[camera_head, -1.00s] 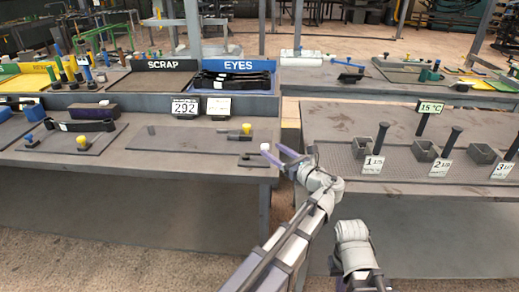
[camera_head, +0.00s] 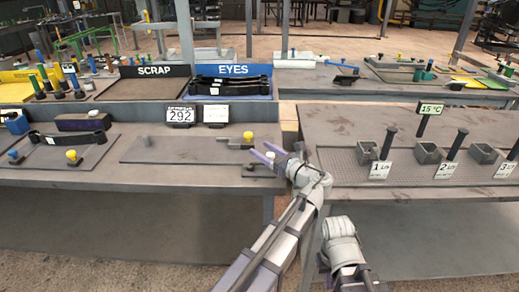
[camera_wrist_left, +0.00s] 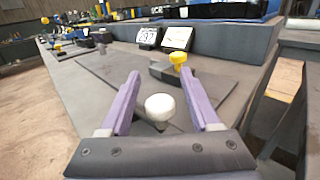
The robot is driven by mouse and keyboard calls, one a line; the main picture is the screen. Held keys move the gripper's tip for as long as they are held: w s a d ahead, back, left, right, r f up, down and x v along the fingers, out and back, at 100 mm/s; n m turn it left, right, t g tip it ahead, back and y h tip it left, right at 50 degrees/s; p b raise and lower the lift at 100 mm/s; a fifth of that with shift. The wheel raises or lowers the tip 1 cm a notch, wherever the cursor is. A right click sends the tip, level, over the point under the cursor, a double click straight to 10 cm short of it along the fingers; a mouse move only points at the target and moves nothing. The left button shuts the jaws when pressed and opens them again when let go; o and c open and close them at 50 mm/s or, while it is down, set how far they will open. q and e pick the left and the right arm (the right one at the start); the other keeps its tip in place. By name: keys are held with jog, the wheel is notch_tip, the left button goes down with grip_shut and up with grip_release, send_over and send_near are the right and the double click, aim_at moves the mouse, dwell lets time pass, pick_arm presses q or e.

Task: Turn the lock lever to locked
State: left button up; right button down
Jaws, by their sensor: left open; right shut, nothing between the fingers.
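The lever with a white round knob (camera_head: 270,155) is at the front right corner of the left bench. My left gripper (camera_head: 263,150), with purple fingers, is open around this knob in the head view. In the left wrist view the white knob (camera_wrist_left: 160,105) shows between the two open fingers (camera_wrist_left: 160,75), apart from both. The lever's arm below the knob is mostly hidden. A yellow-knobbed clamp (camera_head: 248,137) stands just behind, on the grey plate (camera_head: 180,150). My right gripper is not in view; only a part of that arm shows.
Signs, one reading 292 (camera_head: 181,115), stand at the bench's back ledge. The right bench (camera_head: 350,122) holds several small grey bins. A gap separates the benches.

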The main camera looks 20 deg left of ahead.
pick_arm(q)
jog(key=shift+c, duration=0.2)
grip_shut()
dwell(1.1)
